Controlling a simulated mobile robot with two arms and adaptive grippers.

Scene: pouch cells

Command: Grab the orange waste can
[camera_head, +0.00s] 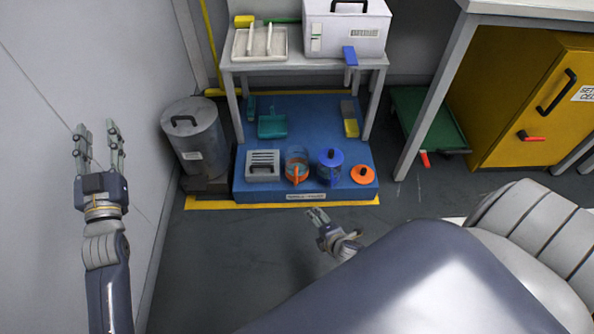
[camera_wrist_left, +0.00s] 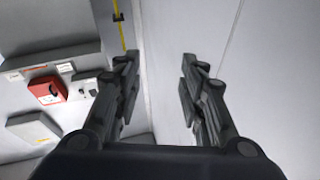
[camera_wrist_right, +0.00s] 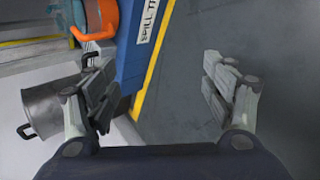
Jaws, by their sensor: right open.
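On the blue spill tray (camera_head: 305,125), a grey-and-orange can with an orange handle (camera_head: 297,167) stands between a grey slotted box (camera_head: 263,165) and a blue can (camera_head: 330,167). A flat round orange piece with a dark knob (camera_head: 363,175) lies at the tray's right end; I cannot tell if it is a lid. The orange handle (camera_wrist_right: 98,26) shows at the top of the right wrist view. My right gripper (camera_head: 318,214) is open and empty, in front of the tray, apart from the cans. My left gripper (camera_head: 99,132) is open and empty beside the left wall.
A grey metal bin (camera_head: 195,140) stands left of the tray. A table (camera_head: 310,62) above the tray holds a white box (camera_head: 345,28) and a rack (camera_head: 260,44). A yellow cabinet (camera_head: 530,90) stands at the right.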

